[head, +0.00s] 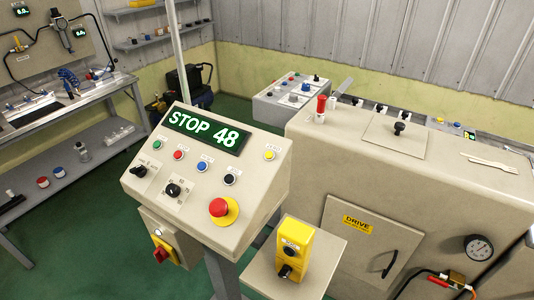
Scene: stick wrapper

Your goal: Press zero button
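A beige sloped control panel (200,205) stands at the centre of the head view. Its display (204,131) reads "STOP 48" in bright characters. Below the display is a row with a green button (156,145), a red button (178,155), a blue button (202,166) and a black button (229,180). A yellow button (269,155) sits apart to the right of the display. The small button labels are not legible, so I cannot tell which one is marked zero. Neither of my grippers is in view.
The panel also carries a black selector (138,171), a dial knob (173,190) and a red mushroom button (218,207). A yellow switch box (292,252) stands on a small shelf in front. A large beige machine (440,190) fills the right. A workbench (60,128) stands left.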

